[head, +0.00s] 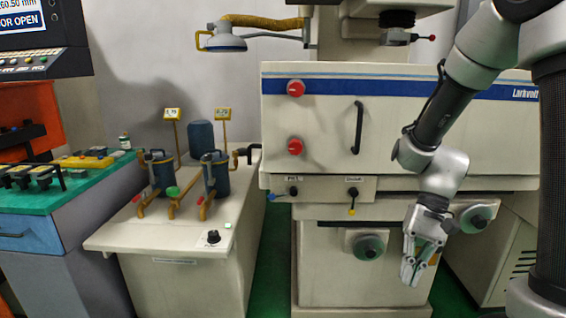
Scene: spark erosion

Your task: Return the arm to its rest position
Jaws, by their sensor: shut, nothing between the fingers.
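My arm comes in from the upper right and is bent at the elbow in front of the machine. My gripper (411,276) hangs at its end, fingers pointing down and a little left. It is shut and holds nothing. It is in front of the lower part of the white machine (330,110), to the right of a green-grey handwheel (368,247). A second handwheel (474,218) is just right of the wrist. I cannot tell how far the gripper is from the machine's face.
The machine's tank front has a black handle (358,128) and red knobs (296,88). A low white cabinet (165,236) with filter canisters stands left of it. Further left is a green-topped bench (40,200) with tooling. A lamp (225,42) overhangs. Green floor shows between the cabinet and machine.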

